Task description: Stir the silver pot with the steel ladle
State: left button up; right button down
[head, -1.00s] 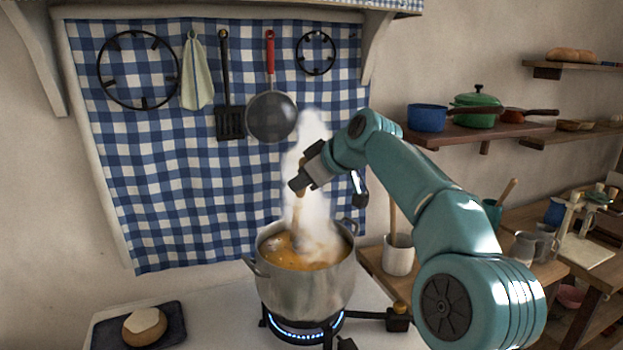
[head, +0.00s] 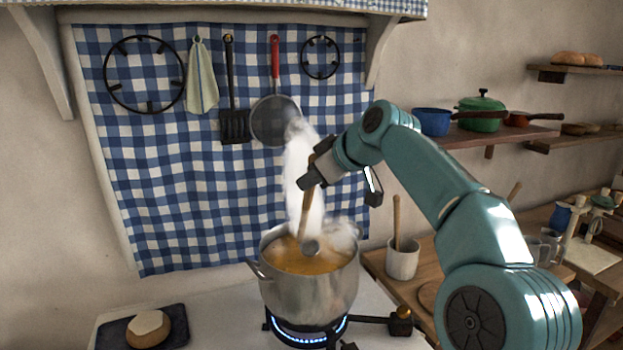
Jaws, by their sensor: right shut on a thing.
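The silver pot (head: 312,296) stands upright on a lit burner at the middle front, full of orange-brown soup (head: 300,262), with steam rising. My right gripper (head: 308,183) is above the pot, shut on the ladle (head: 305,212). The ladle's handle looks brown and hangs steeply down into the pot's mouth. Its grey bowl (head: 311,246) shows at the soup, toward the far side of the pot. Steam blurs this part, so I cannot tell how deep the bowl sits. My left gripper is not in view.
A burner knob (head: 401,322) is right of the pot. A cream crock (head: 402,262) with a wooden utensil stands on the side counter.

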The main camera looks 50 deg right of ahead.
jog(key=shift+s+a+r+p, duration=0.2)
jog(key=shift+r+p, duration=0.2)
jog(key=shift+r, duration=0.25)
jog(key=shift+s+a+r+p, duration=0.1)
jog(key=shift+s+r+p, duration=0.15)
jog(key=shift+r+p, duration=0.35)
jog(key=shift+s+a+r+p, duration=0.1)
jog(key=shift+s+r+p, duration=0.15)
jog(key=shift+r, duration=0.5)
jog(key=shift+s+a+r, duration=0.1)
jog(key=shift+s+r, duration=0.1)
jog(key=shift+r, duration=0.1)
jog(key=shift+w, duration=0.1)
